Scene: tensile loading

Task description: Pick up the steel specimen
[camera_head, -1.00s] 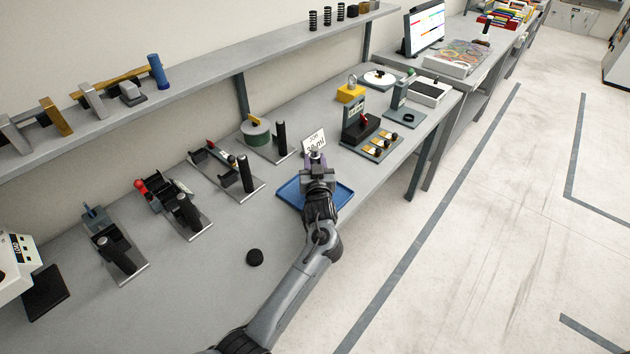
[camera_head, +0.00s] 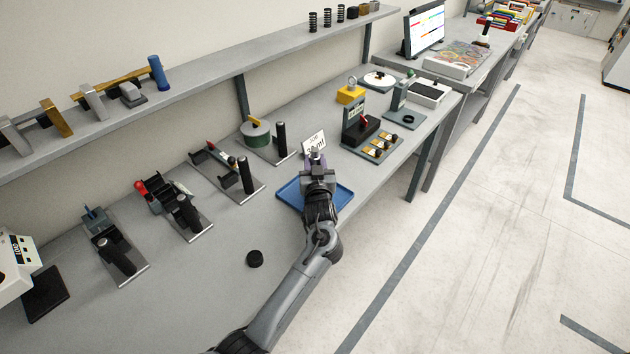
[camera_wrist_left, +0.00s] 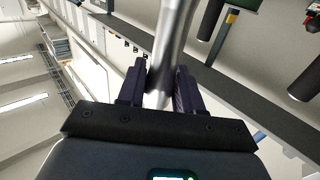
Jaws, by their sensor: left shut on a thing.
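The steel specimen (camera_wrist_left: 172,45) is a shiny silver bar that widens toward its end. It stands between the two dark fingers of my left gripper (camera_wrist_left: 160,88) in the left wrist view, and both fingers press on it. In the head view my left gripper (camera_head: 317,172) is over the blue tray (camera_head: 343,199) near the front edge of the bench. My right gripper is not in view.
A green-grey fixture with several small parts (camera_head: 372,145) is to the right. Several fixtures with black posts (camera_head: 245,174) stand to the left. A black puck (camera_head: 255,258) lies on clear bench.

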